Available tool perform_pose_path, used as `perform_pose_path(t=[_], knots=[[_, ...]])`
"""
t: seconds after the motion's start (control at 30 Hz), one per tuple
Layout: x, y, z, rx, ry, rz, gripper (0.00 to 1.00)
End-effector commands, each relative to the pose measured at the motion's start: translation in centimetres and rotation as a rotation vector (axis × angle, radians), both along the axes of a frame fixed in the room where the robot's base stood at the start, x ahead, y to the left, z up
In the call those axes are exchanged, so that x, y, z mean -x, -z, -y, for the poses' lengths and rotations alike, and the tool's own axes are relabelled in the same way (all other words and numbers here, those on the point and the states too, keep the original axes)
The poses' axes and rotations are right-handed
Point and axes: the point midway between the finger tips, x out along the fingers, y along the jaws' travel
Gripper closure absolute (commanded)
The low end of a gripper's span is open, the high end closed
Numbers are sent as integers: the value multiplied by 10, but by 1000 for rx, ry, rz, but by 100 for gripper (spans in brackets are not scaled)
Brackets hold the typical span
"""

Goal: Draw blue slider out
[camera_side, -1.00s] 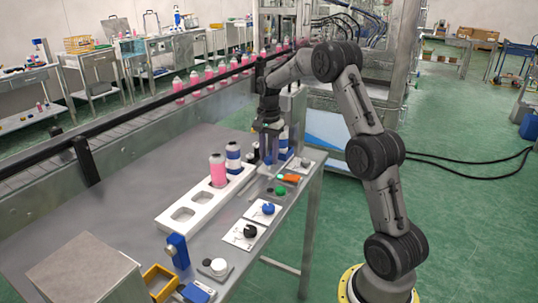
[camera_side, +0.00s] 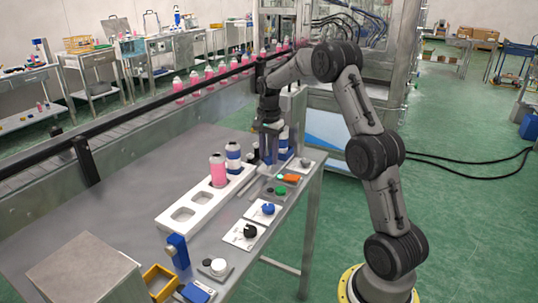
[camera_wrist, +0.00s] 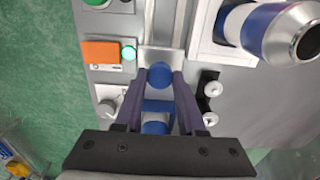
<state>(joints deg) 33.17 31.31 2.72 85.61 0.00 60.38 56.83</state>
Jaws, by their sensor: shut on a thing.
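The blue slider shows in the wrist view as a round blue knob (camera_wrist: 159,75) at the end of a pale metal track. My gripper (camera_wrist: 160,80) has its two dark purple fingers on either side of this knob and is shut on it. More blue parts show between the fingers, nearer the palm; I cannot tell how they join the knob. In the side view my gripper (camera_side: 268,158) points down at the far end of the bench, and the slider is hard to make out there.
A blue and silver can (camera_wrist: 268,32) leans into view at right. A white rack (camera_side: 185,212) and a blue-knobbed panel (camera_side: 262,211) stand nearer on the bench.

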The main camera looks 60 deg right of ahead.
Motion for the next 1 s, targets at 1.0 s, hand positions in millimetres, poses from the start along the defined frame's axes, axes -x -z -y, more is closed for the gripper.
perform_pose_path(t=[1.0], knots=[[-1,-2,-124,0,0,5,100]])
